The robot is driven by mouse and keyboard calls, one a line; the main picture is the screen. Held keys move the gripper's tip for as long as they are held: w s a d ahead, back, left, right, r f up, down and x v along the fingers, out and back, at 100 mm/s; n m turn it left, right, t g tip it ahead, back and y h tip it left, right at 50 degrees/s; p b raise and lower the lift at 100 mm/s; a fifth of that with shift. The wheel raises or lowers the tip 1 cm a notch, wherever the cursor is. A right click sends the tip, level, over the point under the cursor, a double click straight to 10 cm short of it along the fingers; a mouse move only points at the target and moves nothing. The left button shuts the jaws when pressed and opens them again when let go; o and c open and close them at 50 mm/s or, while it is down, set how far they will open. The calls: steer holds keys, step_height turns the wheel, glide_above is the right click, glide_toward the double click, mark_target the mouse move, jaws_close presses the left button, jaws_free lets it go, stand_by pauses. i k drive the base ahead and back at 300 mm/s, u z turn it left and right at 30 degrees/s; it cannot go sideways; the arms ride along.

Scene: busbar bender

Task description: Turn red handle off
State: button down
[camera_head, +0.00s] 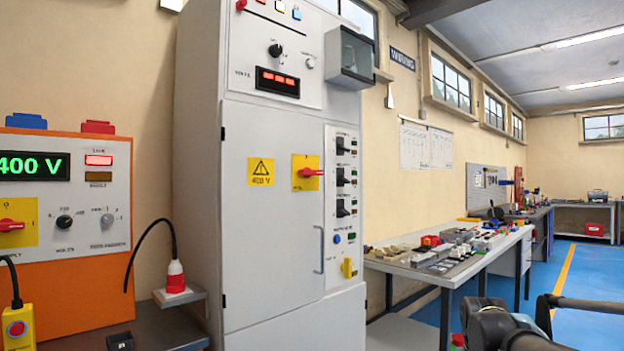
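A red handle (310,172) sits on a yellow plate on the front of the tall grey cabinet (268,226), and it points sideways. A second red handle (11,225) sits on a yellow plate on the orange-framed unit at the left, also lying sideways and partly cut by the picture edge. Dark links of my arm show at the bottom right, well apart from both handles. I cannot make out my gripper's fingers here.
The orange unit (82,258) displays 400 V. A workbench (424,271) with many small parts stands right of the cabinet. Blue floor (584,268) lies open farther right.

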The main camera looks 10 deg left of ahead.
mark_target(307, 173)
steer(key=z, duration=0.35)
steer(key=k, duration=1.55)
steer(key=u, duration=0.5)
steer(key=i, duration=1)
steer(key=z, duration=0.05)
